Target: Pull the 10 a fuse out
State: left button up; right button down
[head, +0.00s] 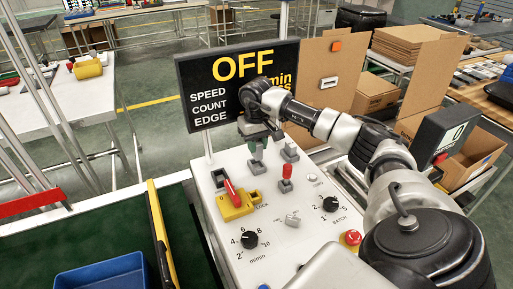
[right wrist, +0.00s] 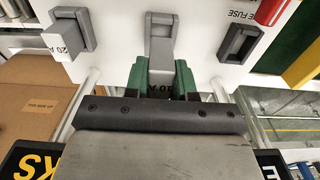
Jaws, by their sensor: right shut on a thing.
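My right gripper (head: 257,143) is over the sloping white control panel (head: 258,238), fingers pointing down. I cannot tell whether the fuse is still seated. A 20 A fuse (right wrist: 72,34) is beside them. My left gripper is not in view.
A red-topped grey part (head: 286,174), a yellow block with a red lever (head: 236,206), dials and a red button (head: 351,238) stand on the panel. The display (head: 232,87) behind reads OFF. A blue bin (head: 103,277) is at lower left.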

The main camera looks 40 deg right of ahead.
jog(key=shift+r, duration=0.1)
jog(key=shift+r+p, duration=0.95)
jog(key=shift+r, duration=0.55)
